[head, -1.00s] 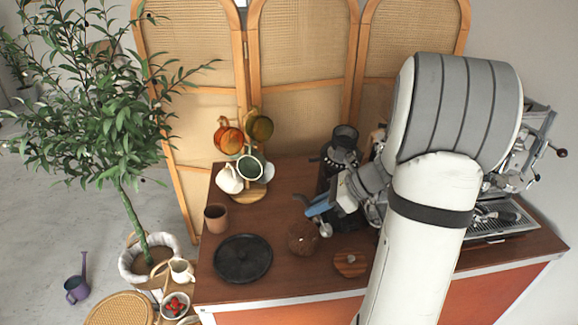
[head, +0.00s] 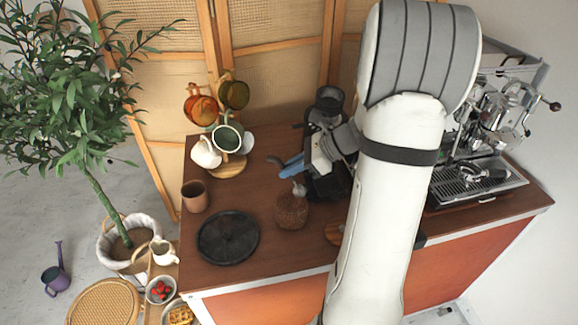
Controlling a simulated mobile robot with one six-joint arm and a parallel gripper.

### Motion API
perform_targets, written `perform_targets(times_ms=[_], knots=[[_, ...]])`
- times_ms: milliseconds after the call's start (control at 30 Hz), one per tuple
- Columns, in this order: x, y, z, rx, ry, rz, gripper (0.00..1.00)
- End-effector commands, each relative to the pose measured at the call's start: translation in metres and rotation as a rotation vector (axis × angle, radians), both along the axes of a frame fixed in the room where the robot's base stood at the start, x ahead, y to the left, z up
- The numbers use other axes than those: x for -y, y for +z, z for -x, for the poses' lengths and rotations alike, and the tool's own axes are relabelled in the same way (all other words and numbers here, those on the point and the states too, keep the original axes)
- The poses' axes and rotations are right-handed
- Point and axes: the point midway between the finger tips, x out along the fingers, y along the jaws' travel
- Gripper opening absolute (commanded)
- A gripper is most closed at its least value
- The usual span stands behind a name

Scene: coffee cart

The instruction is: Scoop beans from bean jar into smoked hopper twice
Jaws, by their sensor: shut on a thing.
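The bean jar (head: 291,212) is a round, brownish container near the front middle of the cart top. My gripper (head: 293,166), with blue fingers, is shut on a small metallic scoop (head: 299,189). The scoop hangs below the fingers at the jar's top rim; I cannot tell whether its bowl is inside or just above, or whether it holds beans. The smoked hopper (head: 328,98) is the dark cup on top of the grinder, behind and right of my gripper. My wrist and arm hide part of the grinder.
A round black tray (head: 228,238) and brown cup (head: 194,197) lie left of the jar. A mug stand (head: 228,166) with mugs stands behind them. A wooden disc (head: 333,233) is partly hidden by my arm. The espresso machine (head: 480,165) is at right.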

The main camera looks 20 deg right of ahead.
Motion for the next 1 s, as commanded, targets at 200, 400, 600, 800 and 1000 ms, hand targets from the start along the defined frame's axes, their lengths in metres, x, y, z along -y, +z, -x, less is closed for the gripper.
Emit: perform_targets(times_ms=[200,400,600,800,1000], knots=[[0.001,-0.022,0.0,-0.001,-0.002,0.0,0.0],[0.001,-0.037,0.0,-0.002,-0.003,-0.001,0.0],[0.001,-0.053,0.0,-0.001,-0.002,0.0,0.0],[0.002,-0.067,0.0,-0.001,-0.004,0.0,0.0],[0.002,-0.072,0.0,0.0,-0.005,0.0,0.0]])
